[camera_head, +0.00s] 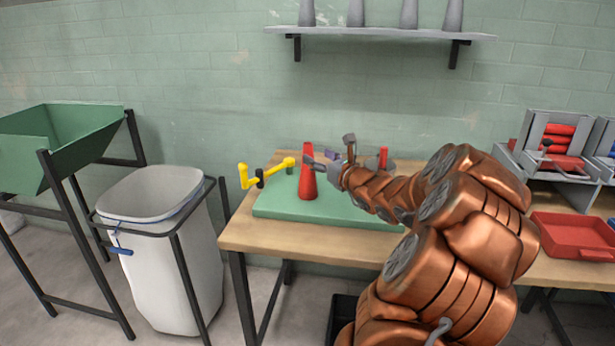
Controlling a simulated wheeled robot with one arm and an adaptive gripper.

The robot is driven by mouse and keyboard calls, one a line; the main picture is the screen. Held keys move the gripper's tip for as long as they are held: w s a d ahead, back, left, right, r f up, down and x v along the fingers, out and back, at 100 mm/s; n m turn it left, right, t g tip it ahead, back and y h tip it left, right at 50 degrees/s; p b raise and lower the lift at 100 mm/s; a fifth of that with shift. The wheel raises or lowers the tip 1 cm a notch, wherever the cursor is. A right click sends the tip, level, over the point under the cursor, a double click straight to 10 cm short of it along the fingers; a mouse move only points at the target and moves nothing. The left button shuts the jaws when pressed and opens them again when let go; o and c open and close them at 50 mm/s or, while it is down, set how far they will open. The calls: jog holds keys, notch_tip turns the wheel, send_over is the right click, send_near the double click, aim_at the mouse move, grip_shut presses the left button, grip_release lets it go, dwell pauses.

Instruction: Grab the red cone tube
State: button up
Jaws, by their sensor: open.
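The red cone tube (308,186) stands upright on the green board (275,204) on the wooden table. It is wide at the base and narrow at the top. My gripper (318,166) is open and reaches in from the right at the height of the cone's upper part. Its fingers are beside or overlapping the cone in this view; I cannot tell whether they touch it. My arm hides part of the board and the table to the right.
A yellow crank handle (262,174) stands left of the cone. A red piece (383,158) shows behind my arm. A grey shelf (380,32) with several grey cones hangs above. A red tray (572,235) lies at right, a white bin (165,250) at left.

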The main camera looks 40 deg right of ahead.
aim_at(311, 152)
jog(key=shift+w+d+p, duration=0.15)
jog(key=shift+w+d, duration=0.05)
jog(key=shift+w, duration=0.8)
jog(key=shift+w+d+p, duration=0.1)
jog(key=shift+w+d, duration=0.15)
jog(key=shift+w, duration=0.7)
jog(key=shift+w+d+p, duration=0.15)
jog(key=shift+w+d, duration=0.05)
jog(key=shift+w, duration=0.8)
jog(key=c, duration=1.2)
